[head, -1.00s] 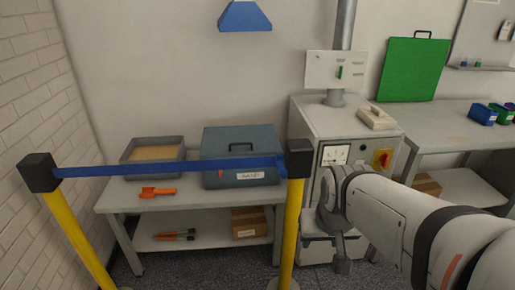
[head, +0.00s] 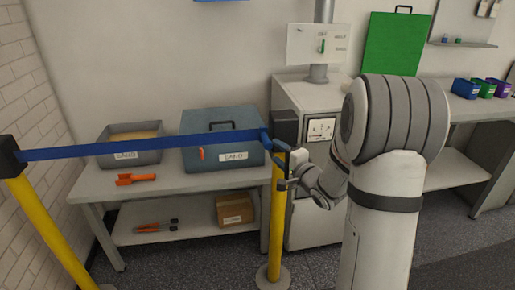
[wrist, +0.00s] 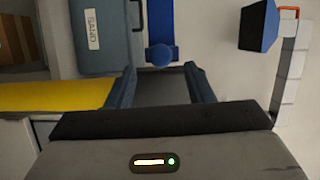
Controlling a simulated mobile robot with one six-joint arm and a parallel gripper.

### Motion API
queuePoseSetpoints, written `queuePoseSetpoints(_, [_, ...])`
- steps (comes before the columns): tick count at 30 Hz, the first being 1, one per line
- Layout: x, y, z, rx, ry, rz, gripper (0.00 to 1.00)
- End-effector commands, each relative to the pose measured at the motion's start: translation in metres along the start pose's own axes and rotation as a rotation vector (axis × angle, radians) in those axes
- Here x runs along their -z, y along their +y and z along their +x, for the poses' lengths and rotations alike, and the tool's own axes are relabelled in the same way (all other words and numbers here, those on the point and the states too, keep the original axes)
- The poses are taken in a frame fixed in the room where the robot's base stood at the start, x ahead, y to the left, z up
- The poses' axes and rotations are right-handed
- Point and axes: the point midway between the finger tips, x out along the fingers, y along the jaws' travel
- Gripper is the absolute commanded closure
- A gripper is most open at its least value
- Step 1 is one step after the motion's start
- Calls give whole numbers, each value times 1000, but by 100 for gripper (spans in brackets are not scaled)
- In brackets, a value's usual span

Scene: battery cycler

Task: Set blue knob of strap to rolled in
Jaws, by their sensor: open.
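The blue strap (head: 140,146) is stretched between two yellow posts with black heads. Its blue knob (head: 265,141) is at the right end, beside the right post's black head (head: 286,126). In the wrist view the strap (wrist: 162,18) ends at the round knob (wrist: 160,55). My gripper (head: 283,158) is at the right post's head. In the wrist view its blue fingers (wrist: 160,83) are spread apart, with the dark post head between them. The knob lies just beyond the fingertips, near their midline; no contact is visible.
The yellow right post (head: 276,220) stands close to my gripper, and the left post (head: 45,225) is at far left. Behind the strap, a table (head: 110,187) holds a grey box (head: 195,160), a tray and an orange tool. A grey cabinet (head: 320,105) stands behind my arm.

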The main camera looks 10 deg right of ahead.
Motion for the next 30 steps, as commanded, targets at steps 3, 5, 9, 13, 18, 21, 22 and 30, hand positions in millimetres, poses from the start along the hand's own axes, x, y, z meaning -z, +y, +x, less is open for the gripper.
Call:
queuePoseSetpoints(3, [-2, 2, 6, 20, -17, 31, 52])
queuePoseSetpoints(5, [-2, 1, 13, 22, -20, 33, 52])
queuePoseSetpoints(9, [-3, 0, 36, 21, -21, 31, 52])
queuePoseSetpoints(13, [-4, 0, 57, 21, -20, 31, 52])
queuePoseSetpoints(18, [-4, -1, 74, 20, -20, 30, 52])
queuePoseSetpoints(21, [-4, -1, 78, 20, -19, 30, 52])
queuePoseSetpoints(22, [-4, -1, 78, 20, -19, 31, 52])
queuePoseSetpoints(30, [-4, -1, 79, 20, -19, 30, 57])
